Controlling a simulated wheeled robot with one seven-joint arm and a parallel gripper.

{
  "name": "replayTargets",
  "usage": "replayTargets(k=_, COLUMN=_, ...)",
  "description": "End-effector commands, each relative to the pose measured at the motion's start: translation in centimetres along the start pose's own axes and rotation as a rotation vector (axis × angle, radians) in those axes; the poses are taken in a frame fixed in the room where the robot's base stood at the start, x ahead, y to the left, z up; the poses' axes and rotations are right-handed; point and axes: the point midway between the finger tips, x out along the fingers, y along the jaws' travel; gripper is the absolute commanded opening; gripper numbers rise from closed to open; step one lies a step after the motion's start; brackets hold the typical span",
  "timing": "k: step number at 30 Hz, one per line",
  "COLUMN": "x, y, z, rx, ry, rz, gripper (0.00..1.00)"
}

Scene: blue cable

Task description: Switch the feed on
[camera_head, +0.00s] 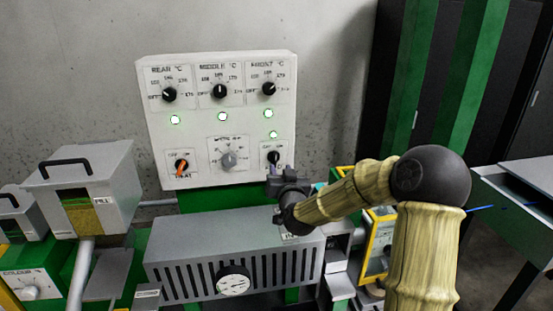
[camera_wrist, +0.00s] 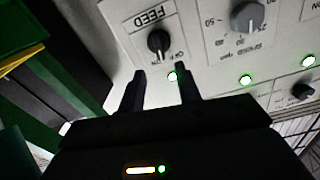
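The black feed knob (camera_head: 273,157) sits at the lower right of the white control panel (camera_head: 205,140). In the wrist view the feed knob (camera_wrist: 158,42) shows beside its "FEED" label. I cannot tell for sure which mark its pointer faces. A green lamp (camera_head: 273,134) glows above it, and this lamp (camera_wrist: 172,77) also shows in the wrist view. My gripper (camera_head: 282,171) is just in front of and below the knob. In the wrist view my gripper (camera_wrist: 160,72) is open, its two fingers apart with nothing between them; the knob lies beyond the tips.
The panel also holds a speed knob (camera_head: 229,159), an orange heat switch (camera_head: 181,165) and three temperature knobs along the top. Green lamps are lit under them. A grey slotted housing (camera_head: 205,245) with a dial stands below. A grey box (camera_head: 90,190) is at left.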

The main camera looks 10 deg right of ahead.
Motion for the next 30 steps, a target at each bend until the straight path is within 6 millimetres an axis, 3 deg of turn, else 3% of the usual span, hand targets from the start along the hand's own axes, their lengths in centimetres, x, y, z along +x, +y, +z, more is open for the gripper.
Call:
replayTargets(k=12, x=6.4, y=-0.1, z=-0.5, rx=0.003, ry=0.003, rz=-0.001, gripper=0.34)
replayTargets(k=25, x=7.4, y=-0.1, z=-0.3, rx=-0.001, ry=0.002, rz=-0.001, gripper=0.34)
replayTargets(k=30, x=7.4, y=-0.1, z=-0.3, rx=0.000, ry=0.003, rz=-0.001, gripper=0.00)
